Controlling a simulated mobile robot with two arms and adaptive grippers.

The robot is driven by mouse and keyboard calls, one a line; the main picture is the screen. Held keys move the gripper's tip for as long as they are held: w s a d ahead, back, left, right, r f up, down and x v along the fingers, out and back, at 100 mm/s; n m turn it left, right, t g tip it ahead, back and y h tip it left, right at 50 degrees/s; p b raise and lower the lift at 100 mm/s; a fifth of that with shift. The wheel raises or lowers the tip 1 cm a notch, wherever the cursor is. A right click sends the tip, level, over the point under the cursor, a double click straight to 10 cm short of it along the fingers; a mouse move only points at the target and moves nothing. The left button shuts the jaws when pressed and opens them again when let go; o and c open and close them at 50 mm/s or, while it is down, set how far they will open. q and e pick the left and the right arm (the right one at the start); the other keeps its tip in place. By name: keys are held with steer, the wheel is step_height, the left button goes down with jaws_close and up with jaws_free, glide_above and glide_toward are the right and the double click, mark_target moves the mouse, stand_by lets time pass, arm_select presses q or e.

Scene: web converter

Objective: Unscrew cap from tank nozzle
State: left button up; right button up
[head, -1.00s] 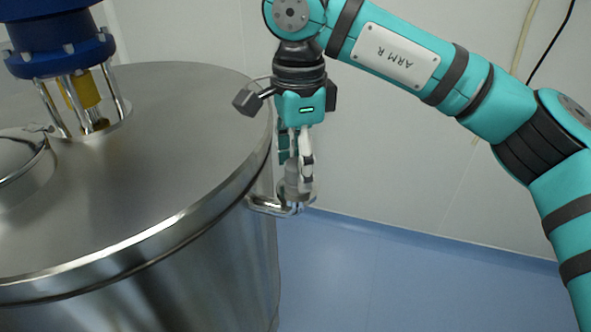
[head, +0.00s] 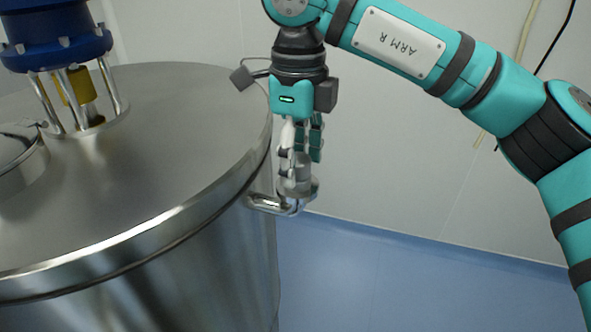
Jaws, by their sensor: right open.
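The steel tank (head: 170,190) fills the left half of the head view. A bent pipe nozzle (head: 268,203) sticks out from its right side below the rim. A small grey metal cap (head: 302,188) sits at the upturned end of the nozzle. My right gripper (head: 298,172) points down over the cap, with its fingers open around or just beside it. The fingers partly hide the cap, and I cannot tell whether they touch it. My left gripper is not in view.
A blue motor (head: 58,38) on steel posts stands on the tank lid, with a round hatch (head: 18,150) at the left edge. The blue floor (head: 400,280) right of the tank is clear. A white wall (head: 420,170) with hanging cables is behind.

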steer(key=shift+f+m+b, duration=0.1)
steer(key=shift+m+b, duration=0.45)
steer(key=shift+m, duration=1.45)
steer(key=shift+m+b, duration=0.55)
steer(key=shift+m, duration=1.45)
